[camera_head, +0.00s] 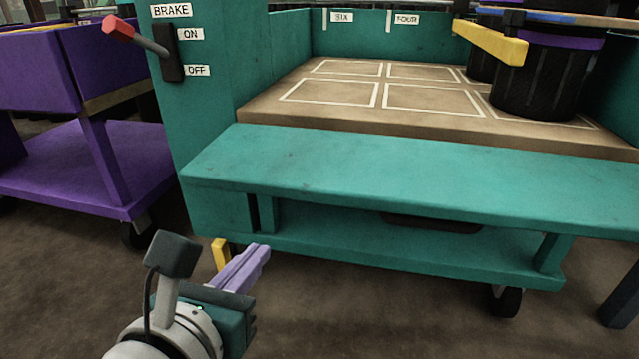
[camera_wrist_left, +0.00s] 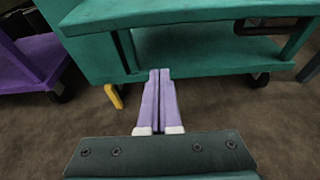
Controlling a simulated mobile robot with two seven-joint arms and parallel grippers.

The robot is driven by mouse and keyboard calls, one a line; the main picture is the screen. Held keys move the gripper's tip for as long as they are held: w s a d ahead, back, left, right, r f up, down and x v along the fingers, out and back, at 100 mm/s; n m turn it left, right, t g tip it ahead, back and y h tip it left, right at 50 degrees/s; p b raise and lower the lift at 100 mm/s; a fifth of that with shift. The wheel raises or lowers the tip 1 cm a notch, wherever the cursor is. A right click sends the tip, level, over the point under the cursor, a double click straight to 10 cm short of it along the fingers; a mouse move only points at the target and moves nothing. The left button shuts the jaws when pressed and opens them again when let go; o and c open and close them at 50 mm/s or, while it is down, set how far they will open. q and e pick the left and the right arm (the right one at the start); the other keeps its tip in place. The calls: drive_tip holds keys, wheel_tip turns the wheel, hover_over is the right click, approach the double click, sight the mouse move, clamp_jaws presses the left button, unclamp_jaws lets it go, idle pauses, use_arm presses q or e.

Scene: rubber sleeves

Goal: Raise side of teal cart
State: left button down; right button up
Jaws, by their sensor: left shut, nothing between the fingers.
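The teal cart (camera_head: 210,110) fills the middle and right of the head view. Its near side (camera_head: 420,185) is a teal panel folded outward and lying nearly flat, below the level of the brown deck (camera_head: 300,118). The panel also shows at the top of the left wrist view (camera_wrist_left: 190,12). My left gripper (camera_head: 264,250) has lilac fingers pressed together, with nothing between them. It is low in front of the cart's left end, below the panel's edge and apparently apart from it. In the left wrist view the fingertips (camera_wrist_left: 160,73) point toward the space under the panel. My right gripper is not in view.
A brake lever (camera_head: 150,40) with a red knob is on the cart's left post, tilted toward ON. A yellow pedal (camera_head: 221,253) is low beside my left gripper. Black bins (camera_head: 540,80) stand on the deck. A purple cart (camera_head: 90,160) is at left. Front floor is clear.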

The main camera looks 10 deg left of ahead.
use_arm(q)
drive_tip(key=f+b+x, duration=0.1)
drive_tip(key=b+x, duration=0.2)
drive_tip(key=x, duration=0.3)
wheel_tip(320, 180, up, 5)
drive_tip(key=shift+s+p, duration=0.15)
drive_tip(key=shift+p, duration=0.75)
